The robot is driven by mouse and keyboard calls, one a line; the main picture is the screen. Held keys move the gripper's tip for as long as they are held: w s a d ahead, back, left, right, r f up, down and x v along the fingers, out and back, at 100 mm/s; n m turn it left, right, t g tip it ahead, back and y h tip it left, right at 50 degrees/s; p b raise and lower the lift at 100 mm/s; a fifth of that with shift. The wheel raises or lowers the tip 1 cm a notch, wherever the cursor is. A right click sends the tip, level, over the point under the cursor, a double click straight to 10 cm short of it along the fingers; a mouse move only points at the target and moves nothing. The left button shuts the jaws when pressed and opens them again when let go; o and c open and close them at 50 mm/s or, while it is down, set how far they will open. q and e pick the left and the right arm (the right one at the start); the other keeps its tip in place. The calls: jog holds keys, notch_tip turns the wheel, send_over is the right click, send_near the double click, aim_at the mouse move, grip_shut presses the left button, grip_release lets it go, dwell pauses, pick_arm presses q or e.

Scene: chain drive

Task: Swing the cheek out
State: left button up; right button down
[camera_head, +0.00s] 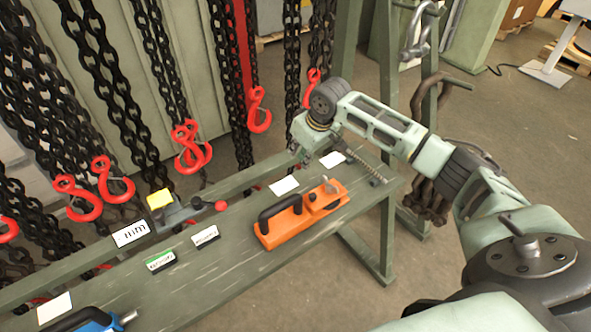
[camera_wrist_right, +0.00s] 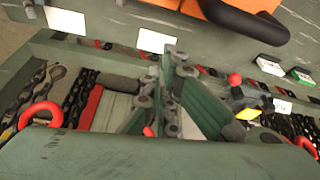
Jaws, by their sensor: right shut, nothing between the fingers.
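My right gripper (camera_head: 304,158) is over the back edge of the green bench (camera_head: 240,262), near its right end. In the wrist view its fingers (camera_wrist_right: 174,62) are together with nothing between them. I cannot tell for sure which part is the cheek. A grey metal device (camera_head: 182,214) with a red-knobbed lever (camera_head: 219,205) is on the bench's back rail, left of the gripper and apart from it. It also shows in the wrist view (camera_wrist_right: 240,97). My left gripper is not in view.
An orange lifting device (camera_head: 285,224) with a black handle lies on the bench; a blue one (camera_head: 90,322) is at lower left. Black chains (camera_head: 155,50) with red hooks (camera_head: 190,150) hang behind the bench. White cards (camera_head: 284,185) lie on it. A coil spring (camera_head: 365,163) is at its right end.

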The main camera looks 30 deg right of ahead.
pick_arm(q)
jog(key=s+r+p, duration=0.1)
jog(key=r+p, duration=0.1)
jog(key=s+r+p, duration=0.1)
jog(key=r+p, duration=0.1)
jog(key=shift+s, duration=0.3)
pick_arm(e)
notch_tip(320, 180, down, 9)
jog(key=s, duration=0.1)
jog(key=shift+s+f, duration=0.2)
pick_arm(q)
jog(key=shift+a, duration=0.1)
pick_arm(e)
jog(key=shift+w, duration=0.1)
